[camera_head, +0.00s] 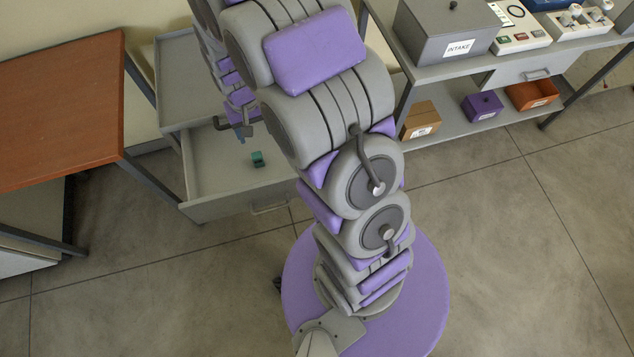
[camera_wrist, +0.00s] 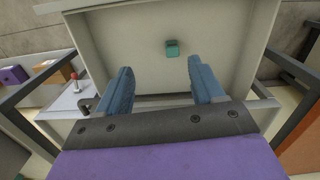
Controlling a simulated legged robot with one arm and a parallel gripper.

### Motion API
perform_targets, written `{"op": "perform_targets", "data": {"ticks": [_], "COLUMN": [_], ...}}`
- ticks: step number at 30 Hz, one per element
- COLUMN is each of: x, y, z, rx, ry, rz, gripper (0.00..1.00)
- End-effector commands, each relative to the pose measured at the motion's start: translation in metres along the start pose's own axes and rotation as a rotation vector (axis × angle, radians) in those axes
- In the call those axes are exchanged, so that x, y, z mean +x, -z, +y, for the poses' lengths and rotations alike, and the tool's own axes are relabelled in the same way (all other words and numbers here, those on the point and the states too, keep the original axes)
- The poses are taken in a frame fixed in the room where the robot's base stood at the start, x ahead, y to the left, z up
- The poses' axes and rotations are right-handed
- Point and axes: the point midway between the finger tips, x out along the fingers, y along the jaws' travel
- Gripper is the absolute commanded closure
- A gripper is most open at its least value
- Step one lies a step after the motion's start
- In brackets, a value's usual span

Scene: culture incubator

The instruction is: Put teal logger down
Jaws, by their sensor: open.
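The teal logger (camera_head: 257,159) is a small block lying on the floor of an open grey drawer (camera_head: 222,180). It also shows in the wrist view (camera_wrist: 172,48), near the middle of the drawer floor. My gripper (camera_head: 241,133) is above the drawer, up and left of the logger in the head view. In the wrist view its two blue fingers (camera_wrist: 160,88) are spread apart with nothing between them. The logger lies beyond the fingertips, apart from them.
The drawer's cabinet has a grey top (camera_head: 190,75) beside my arm. An orange-brown table (camera_head: 60,95) stands at the left. A shelf unit at the right holds a grey INTAKE box (camera_head: 445,32), with cardboard (camera_head: 420,118), purple (camera_head: 482,106) and orange (camera_head: 532,94) boxes on its lower shelf.

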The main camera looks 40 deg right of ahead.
Motion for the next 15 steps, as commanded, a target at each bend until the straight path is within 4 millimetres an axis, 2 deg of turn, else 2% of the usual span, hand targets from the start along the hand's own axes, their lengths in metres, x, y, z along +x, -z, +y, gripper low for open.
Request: {"op": "perform_targets", "data": {"ticks": [1, 6, 15], "x": [-0.018, -0.063, -0.125], "y": [-0.011, -0.054, -0.141], "z": [0.002, 0.011, 0.029], "rx": [-0.010, -0.049, -0.118], "ry": [0.000, -0.004, -0.008], "rz": [0.002, -0.018, -0.052], "gripper": [0.33, 0.33, 0.33]}}
